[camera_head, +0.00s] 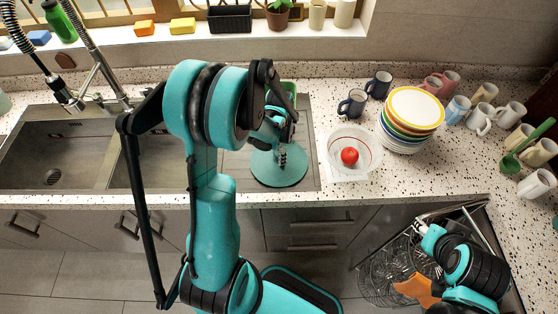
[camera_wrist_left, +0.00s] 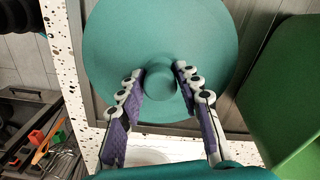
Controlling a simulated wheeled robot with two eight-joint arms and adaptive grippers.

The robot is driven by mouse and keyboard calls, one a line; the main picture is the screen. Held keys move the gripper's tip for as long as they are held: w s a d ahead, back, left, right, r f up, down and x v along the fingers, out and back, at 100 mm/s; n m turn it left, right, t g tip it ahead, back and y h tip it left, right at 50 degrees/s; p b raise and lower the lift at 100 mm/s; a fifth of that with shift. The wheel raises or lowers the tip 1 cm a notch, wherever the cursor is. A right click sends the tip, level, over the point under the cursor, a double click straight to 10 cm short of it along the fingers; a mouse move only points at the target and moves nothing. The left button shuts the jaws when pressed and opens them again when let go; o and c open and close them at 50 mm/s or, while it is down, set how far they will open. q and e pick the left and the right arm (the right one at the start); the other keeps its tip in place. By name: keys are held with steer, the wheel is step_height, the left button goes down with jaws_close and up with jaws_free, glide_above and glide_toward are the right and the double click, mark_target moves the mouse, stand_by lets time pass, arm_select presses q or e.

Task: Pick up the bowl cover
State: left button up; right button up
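The bowl cover is a round teal lid (camera_head: 270,174) lying flat on the drainer beside the sink. It fills the upper middle of the left wrist view (camera_wrist_left: 115,38), with a round knob at its centre. My left gripper (camera_head: 282,157) is over the cover. In the left wrist view its fingers (camera_wrist_left: 157,73) are spread, one on each side of the knob, with a gap visible on both sides.
A stack of plates (camera_head: 414,108) and several mugs (camera_head: 480,118) stand on the counter at the right. A green object (camera_wrist_left: 288,100) is beside the cover. Empty sink basins (camera_head: 58,155) lie to the left. An open dishwasher rack (camera_head: 385,270) is below my right arm.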

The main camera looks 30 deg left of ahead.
arm_select(q)
jaws_close()
step_height(320, 180, up, 18)
steer(key=p, duration=0.4)
